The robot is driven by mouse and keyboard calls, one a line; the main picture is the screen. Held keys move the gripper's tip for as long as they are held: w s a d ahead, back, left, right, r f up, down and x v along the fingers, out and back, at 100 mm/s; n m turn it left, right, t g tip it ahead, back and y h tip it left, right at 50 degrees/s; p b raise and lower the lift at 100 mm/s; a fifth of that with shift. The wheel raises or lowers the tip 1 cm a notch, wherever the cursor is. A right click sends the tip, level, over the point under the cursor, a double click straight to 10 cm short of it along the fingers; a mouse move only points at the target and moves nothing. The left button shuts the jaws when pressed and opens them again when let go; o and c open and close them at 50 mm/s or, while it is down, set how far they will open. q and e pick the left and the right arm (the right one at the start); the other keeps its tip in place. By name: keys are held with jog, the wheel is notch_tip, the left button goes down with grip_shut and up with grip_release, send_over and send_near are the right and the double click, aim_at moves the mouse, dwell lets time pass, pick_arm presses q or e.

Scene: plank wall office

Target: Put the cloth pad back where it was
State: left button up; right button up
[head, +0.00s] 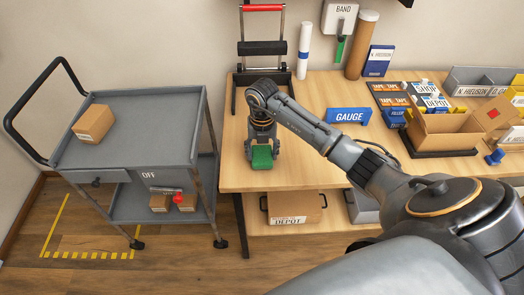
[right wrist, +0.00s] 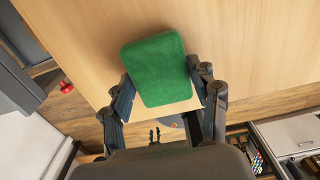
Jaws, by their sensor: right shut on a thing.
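The green cloth pad (head: 262,157) is at the left front part of the wooden table (head: 310,172). My right gripper (head: 261,143) is shut on it from above, with one finger on each side. In the right wrist view the pad (right wrist: 155,70) sits between the two fingers, its broad green face toward the camera and the tabletop (right wrist: 235,45) behind it. I cannot tell whether the pad touches the tabletop or hangs just above it. My left gripper is not in view.
A grey trolley (head: 135,120) with a small carton (head: 93,123) stands left of the table, across a gap. A red-handled rack (head: 262,48) stands behind the gripper. A blue GAUGE sign (head: 347,116) and an open carton (head: 448,135) are to the right. Bare tabletop surrounds the pad.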

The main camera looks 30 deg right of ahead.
aim_at(262, 154)
jog(key=shift+f, duration=0.2)
jog(key=shift+f, duration=0.2)
jog(key=o, duration=1.1)
jog(key=shift+r, duration=0.15)
jog(key=shift+r, duration=0.3)
notch_tip(262, 154, up, 12)
jog(key=b, duration=0.1)
jog(key=shift+f+b, duration=0.25)
jog(key=shift+b, duration=0.1)
